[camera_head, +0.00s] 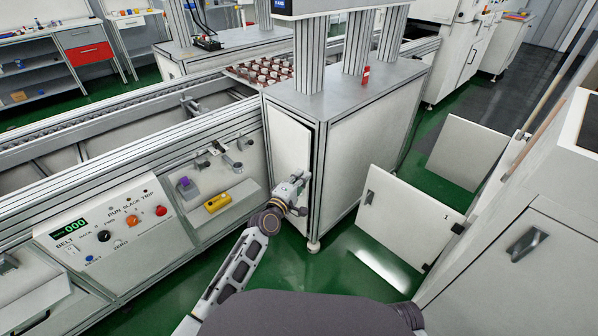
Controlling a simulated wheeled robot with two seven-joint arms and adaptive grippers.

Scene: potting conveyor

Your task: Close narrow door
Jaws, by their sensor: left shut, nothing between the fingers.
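The narrow door (288,148) is a tall pale panel on the front of the grey cabinet (365,140). A dark gap shows along its right edge, so it looks slightly ajar. My left gripper (299,180) is shut and empty. It is in front of the lower right part of the door, near that edge, and hides a bit of it. I cannot tell whether the fingers touch the panel. My right gripper is not in view.
The conveyor (120,128) with its control panel (110,225) runs along the left. A wide white door (405,215) stands open at the right, with another white panel (470,152) behind it. Green floor (340,250) is clear between the cabinet and that door.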

